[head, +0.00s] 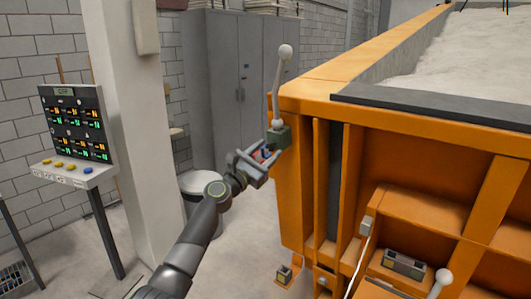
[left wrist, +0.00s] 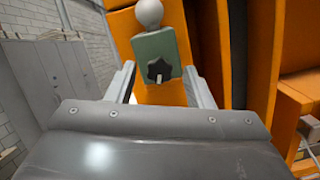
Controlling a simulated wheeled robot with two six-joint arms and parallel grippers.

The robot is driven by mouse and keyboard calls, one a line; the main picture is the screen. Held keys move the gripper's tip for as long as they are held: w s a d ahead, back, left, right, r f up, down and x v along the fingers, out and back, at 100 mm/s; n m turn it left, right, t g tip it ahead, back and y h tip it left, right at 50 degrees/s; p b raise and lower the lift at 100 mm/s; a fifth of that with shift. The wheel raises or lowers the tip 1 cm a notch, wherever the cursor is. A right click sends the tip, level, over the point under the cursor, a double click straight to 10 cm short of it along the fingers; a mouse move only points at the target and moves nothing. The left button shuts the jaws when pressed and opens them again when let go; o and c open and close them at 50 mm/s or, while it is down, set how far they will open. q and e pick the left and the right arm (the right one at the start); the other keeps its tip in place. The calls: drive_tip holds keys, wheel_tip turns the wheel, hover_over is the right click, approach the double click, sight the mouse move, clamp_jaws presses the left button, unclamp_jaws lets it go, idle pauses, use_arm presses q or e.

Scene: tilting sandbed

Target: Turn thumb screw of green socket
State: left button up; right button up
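The green socket (head: 279,137) is fixed on the corner of the orange sandbed frame, with a pale rod (head: 280,85) topped by a white ball standing up from it. In the left wrist view the green socket (left wrist: 157,52) faces me, and its black star-shaped thumb screw (left wrist: 159,70) shows on the front. My left gripper (head: 264,156) is just in front of the socket. In the left wrist view its fingers (left wrist: 160,84) are apart, one on each side of the thumb screw. I cannot tell whether they touch anything. My right gripper is not in view.
The orange sandbed frame (head: 300,190) fills the right side, with pale sand (head: 455,60) on top. A control panel (head: 75,125) and a white pillar (head: 130,130) stand at left. Grey lockers (head: 215,70) are behind. Another ball knob (head: 443,277) shows at lower right.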

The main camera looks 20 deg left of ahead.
use_arm(q)
drive_tip(key=shift+s, duration=0.1)
drive_tip(key=b+v, duration=0.1)
drive_tip(key=v, duration=1.6)
drive_tip(key=shift+a+f, duration=0.1)
